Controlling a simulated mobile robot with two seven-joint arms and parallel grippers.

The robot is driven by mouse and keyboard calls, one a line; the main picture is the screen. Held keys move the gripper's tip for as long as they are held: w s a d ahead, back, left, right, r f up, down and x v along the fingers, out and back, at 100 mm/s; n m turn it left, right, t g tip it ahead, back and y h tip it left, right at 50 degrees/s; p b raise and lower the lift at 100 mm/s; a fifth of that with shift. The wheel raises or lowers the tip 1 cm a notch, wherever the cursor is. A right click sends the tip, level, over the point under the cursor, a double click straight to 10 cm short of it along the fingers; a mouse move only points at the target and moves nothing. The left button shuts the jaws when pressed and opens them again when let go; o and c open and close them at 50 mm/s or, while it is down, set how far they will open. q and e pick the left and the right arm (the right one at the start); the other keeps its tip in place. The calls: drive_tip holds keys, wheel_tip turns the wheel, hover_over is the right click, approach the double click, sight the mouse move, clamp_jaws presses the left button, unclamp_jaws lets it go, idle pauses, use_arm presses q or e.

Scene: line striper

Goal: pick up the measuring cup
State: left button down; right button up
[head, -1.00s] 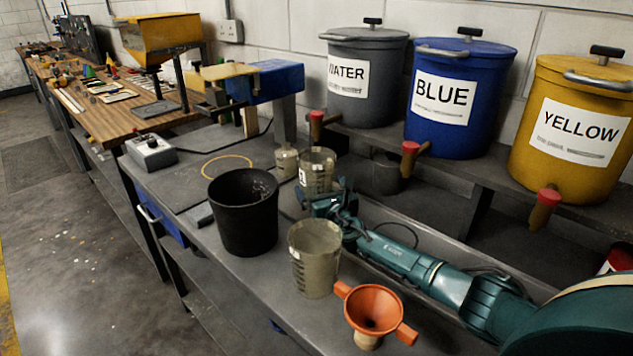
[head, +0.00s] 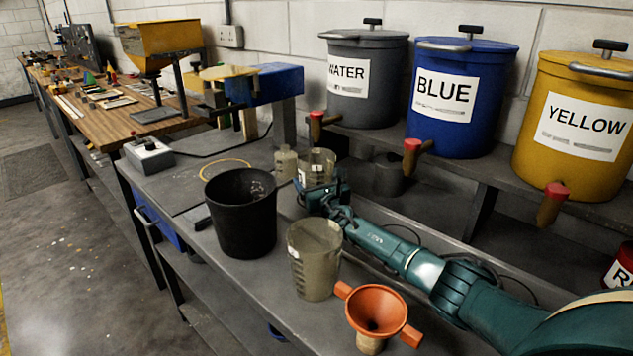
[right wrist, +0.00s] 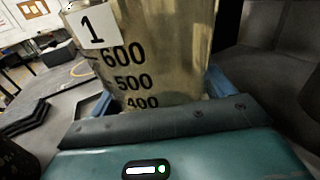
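A clear measuring cup with a white "1" label (head: 317,163) stands on the bench behind the black bucket. In the right wrist view this measuring cup (right wrist: 150,50) fills the middle, with marks for 400, 500 and 600. My right gripper (head: 318,190) is low at the cup's near side. In the wrist view its blue fingers (right wrist: 160,95) lie on either side of the cup's lower part and look open; I cannot tell whether they touch it. A second, larger measuring cup (head: 314,262) stands nearer, left of my forearm. My left gripper is not in view.
A black bucket (head: 240,218) stands left of the cups, and an orange funnel (head: 376,314) at the front. A small beige bottle (head: 286,164) is close beside the labelled cup. Grey, blue (head: 461,100) and yellow paint drums stand on the shelf behind.

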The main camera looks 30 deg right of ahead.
drive_tip(key=c, duration=0.5)
drive_tip(key=shift+c, duration=0.2)
drive_tip(key=shift+r, duration=0.15)
